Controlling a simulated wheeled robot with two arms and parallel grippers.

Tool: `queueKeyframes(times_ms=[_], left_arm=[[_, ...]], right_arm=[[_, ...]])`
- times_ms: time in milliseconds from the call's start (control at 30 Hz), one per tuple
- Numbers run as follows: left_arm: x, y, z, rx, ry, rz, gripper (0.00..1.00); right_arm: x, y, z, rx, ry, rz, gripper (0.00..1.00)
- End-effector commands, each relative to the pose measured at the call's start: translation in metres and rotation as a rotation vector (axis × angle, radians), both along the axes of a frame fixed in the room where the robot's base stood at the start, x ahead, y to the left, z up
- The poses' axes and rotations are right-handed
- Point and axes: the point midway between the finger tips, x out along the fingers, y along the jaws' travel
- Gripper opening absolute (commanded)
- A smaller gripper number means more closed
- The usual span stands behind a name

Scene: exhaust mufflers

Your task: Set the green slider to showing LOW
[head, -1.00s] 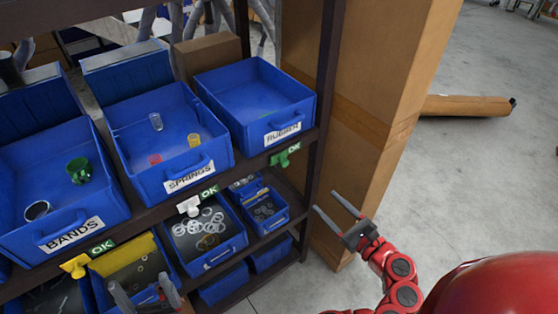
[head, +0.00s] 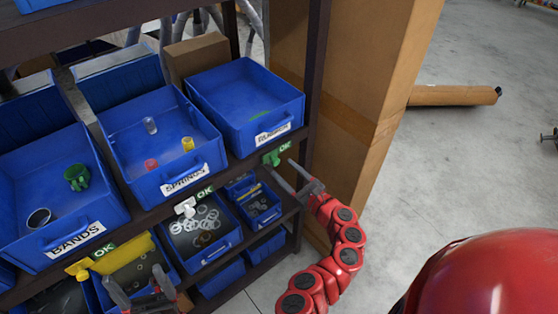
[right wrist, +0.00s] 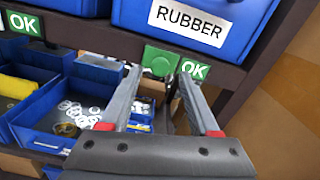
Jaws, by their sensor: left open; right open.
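The green slider (head: 271,158) sits on the shelf edge below the blue bin labelled RUBBER, left of a green sign reading OK (head: 285,147). My left gripper (head: 138,292) is open at the bottom left, in front of the lower bins.
A white slider (head: 185,207) and a yellow slider (head: 78,268) sit on the same edge, each beside an OK sign. The RUBBER bin (head: 245,100) stands above. A dark shelf post (head: 315,80) and a tall cardboard box (head: 365,100) stand to the right.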

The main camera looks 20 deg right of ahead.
Motion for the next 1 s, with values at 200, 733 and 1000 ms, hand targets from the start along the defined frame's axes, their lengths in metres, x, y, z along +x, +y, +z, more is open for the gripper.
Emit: queueKeyframes(times_ms=[200,733,1000], left_arm=[[0.000,0.000,0.009,0.000,0.000,0.000,0.87],[0.000,0.000,0.010,0.000,0.000,0.000,0.87],[0.000,0.000,0.010,0.000,0.000,0.000,0.87]], right_arm=[[0.026,0.010,0.003,0.000,-0.003,0.005,0.62],[0.034,0.012,0.000,0.000,0.000,-0.001,0.49],[0.034,0.012,0.000,0.000,0.000,0.000,0.01]])
